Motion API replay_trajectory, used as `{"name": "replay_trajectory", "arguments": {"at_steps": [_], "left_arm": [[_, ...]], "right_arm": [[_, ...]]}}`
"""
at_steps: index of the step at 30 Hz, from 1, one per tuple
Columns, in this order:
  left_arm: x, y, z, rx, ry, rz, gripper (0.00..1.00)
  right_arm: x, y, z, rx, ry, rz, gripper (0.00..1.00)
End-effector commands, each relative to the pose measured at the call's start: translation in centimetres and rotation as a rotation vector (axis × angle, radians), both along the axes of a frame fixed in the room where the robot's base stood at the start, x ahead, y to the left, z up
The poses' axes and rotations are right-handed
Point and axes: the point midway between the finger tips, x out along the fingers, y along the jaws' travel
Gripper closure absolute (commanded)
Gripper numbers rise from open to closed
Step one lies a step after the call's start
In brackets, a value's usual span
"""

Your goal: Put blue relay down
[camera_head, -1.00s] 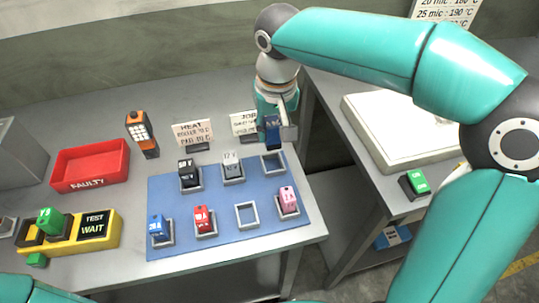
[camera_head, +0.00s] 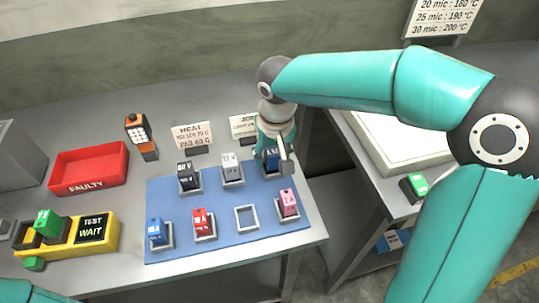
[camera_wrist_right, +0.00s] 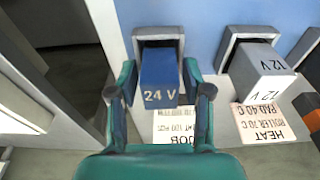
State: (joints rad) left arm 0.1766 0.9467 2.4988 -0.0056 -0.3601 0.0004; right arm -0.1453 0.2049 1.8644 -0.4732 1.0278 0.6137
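The blue relay (camera_head: 271,160), marked 24 V, is at the back right socket of the blue mat. In the right wrist view the relay (camera_wrist_right: 159,80) stands in line with the grey socket frame (camera_wrist_right: 158,33), its base within it. Whether it is fully seated cannot be told. My right gripper (camera_wrist_right: 160,70) has a fingertip close against each side of the relay and is shut on it. In the head view this gripper (camera_head: 276,155) partly hides the relay and the socket. My left gripper is not in view; only part of my left arm shows at the lower left.
On the blue mat (camera_head: 220,207), black, white, blue, red and pink relays stand in other sockets; one front socket (camera_head: 246,218) is empty. A red FAULTY tray (camera_head: 88,168) and a yellow tester (camera_head: 62,243) are left. Signs (camera_head: 193,137) stand behind the mat.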

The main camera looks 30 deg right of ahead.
Motion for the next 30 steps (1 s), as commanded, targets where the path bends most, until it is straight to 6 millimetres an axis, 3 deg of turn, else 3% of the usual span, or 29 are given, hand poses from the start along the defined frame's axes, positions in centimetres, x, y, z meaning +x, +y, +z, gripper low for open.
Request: {"name": "replay_trajectory", "arguments": {"at_steps": [14,30], "left_arm": [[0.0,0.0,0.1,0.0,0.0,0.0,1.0],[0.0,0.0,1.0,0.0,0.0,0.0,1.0]], "right_arm": [[-0.1,0.1,1.0,0.0,-0.001,0.0,0.42],[-1.4,0.5,10.5,0.001,-0.002,0.001,0.42]]}}
